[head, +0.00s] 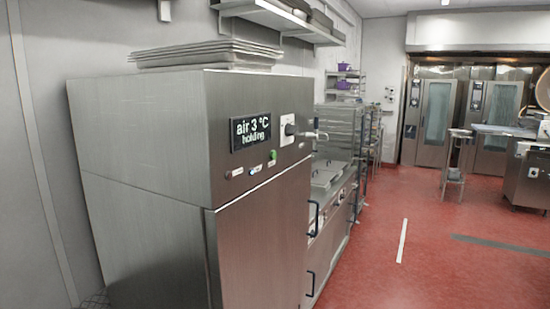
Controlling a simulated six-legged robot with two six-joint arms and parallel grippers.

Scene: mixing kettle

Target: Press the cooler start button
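The cooler (150,120) is a tall brushed-steel cabinet at the left centre of the head view. Its front faces right, with a dark display (250,132) reading "air 3 °C holding". Below the display is a row of small controls. A green button (272,155) is at the right of the row, and a bluish-white one (252,171) is lower left of it. Their labels are too small to read. A white plate with a dark fitting (289,129) and a pale rod sits right of the display. Neither of my grippers is in view.
Stacked trays (205,54) lie on top of the cooler. Steel counters (330,190) with dark handles stand beyond it along the wall. A shelf (275,18) hangs above. The red floor (430,270) to the right is open. Ovens (435,110) stand at the back.

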